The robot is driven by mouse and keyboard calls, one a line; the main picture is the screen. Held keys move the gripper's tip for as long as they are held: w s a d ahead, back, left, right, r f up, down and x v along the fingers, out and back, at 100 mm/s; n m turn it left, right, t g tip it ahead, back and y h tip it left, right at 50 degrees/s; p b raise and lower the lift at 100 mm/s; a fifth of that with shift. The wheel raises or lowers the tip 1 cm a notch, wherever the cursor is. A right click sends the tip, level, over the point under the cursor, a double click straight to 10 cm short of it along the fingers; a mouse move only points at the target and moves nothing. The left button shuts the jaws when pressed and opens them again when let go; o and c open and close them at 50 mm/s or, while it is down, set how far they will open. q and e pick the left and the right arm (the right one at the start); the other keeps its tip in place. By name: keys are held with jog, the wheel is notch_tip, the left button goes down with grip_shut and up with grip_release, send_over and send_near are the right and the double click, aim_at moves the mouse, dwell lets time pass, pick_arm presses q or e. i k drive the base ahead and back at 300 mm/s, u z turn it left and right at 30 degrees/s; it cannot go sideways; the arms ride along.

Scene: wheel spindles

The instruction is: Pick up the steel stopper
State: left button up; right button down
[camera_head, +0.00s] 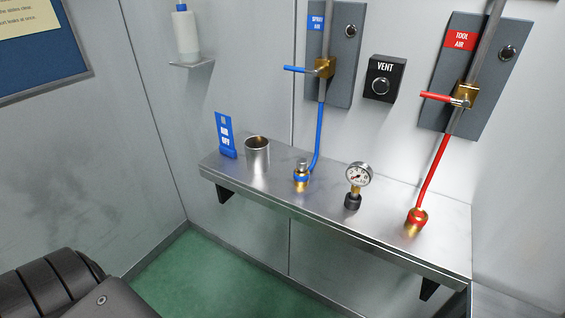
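A small steel piece, which looks like the steel stopper (302,163), sits upright on top of the blue-and-brass fitting (302,176) at the end of the blue hose (319,135). The fitting stands on the steel shelf (283,195), near its middle. I cannot tell how deep the stopper sits in the fitting. Neither of my grippers is in view. Only a dark ribbed part, likely of my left arm, shows at the lower left, well away from the shelf.
A steel cup (257,157) and a blue sign (225,136) stand left of the fitting. A pressure gauge (358,175) and a red-and-brass fitting (417,219) with a red hose (433,172) stand right. A bottle (186,36) sits on a small bracket. Green floor below is clear.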

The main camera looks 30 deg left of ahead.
aim_at(302, 164)
jog(key=u, duration=1.55)
jog(key=k, duration=1.05)
jog(key=z, duration=1.5)
jog(key=i, duration=0.5)
jog(key=z, duration=0.05)
